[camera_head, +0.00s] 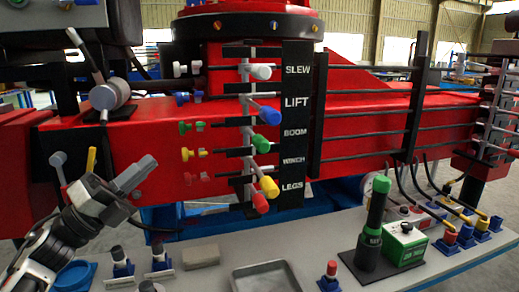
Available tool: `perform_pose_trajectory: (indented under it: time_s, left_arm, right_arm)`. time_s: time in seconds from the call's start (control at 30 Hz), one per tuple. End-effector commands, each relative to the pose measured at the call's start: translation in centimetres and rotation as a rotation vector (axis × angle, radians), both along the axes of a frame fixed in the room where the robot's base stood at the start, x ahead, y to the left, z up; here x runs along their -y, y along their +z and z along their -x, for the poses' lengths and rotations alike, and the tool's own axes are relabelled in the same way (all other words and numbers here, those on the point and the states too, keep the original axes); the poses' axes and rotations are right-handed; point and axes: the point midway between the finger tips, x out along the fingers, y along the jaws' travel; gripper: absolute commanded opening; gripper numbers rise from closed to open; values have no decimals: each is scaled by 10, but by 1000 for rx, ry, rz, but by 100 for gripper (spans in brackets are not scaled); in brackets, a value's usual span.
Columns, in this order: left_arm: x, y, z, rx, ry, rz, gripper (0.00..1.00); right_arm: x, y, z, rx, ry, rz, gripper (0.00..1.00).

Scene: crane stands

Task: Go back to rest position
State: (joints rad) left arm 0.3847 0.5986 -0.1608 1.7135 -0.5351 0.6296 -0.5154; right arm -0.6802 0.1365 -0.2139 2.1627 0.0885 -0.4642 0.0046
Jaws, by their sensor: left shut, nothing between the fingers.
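My left gripper (143,172) comes in from the lower left. It is shut and empty, in front of the red crane body (350,125) and to the left of the lever panel. The panel has levers with knobs: a white one (262,72), a blue one (270,115), a green one (262,144), a yellow one (270,187) and a red one (260,203). A black label plate (297,130) reads SLEW, LIFT, BOOM, WINCH, LEGS. The gripper appears apart from the knobs. My right gripper is not in view.
A grey table (330,240) runs along the front. On it are a metal tray (266,277), a grey block (201,254), a dark green cylinder (372,225), a green box (405,244) and several small connectors (122,262). Black hoses (440,180) hang at the right.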

Motion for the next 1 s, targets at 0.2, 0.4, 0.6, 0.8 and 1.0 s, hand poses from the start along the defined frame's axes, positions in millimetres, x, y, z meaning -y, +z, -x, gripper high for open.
perform_pose_trajectory:
  time_s: [0.2,0.4,0.6,0.8,1.0]
  left_arm:
    - [18,-136,24,-644,30,532,0]
    - [34,-265,96,-1252,149,1019,0]
    - [57,-340,182,-1667,287,1353,0]
    - [68,-363,222,-1827,357,1485,0]
    - [69,-364,224,-1837,363,1492,0]
  right_arm:
    - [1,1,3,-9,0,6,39]
    - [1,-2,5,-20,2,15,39]
    - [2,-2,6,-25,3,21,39]
    - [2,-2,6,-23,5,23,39]
    - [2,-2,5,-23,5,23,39]
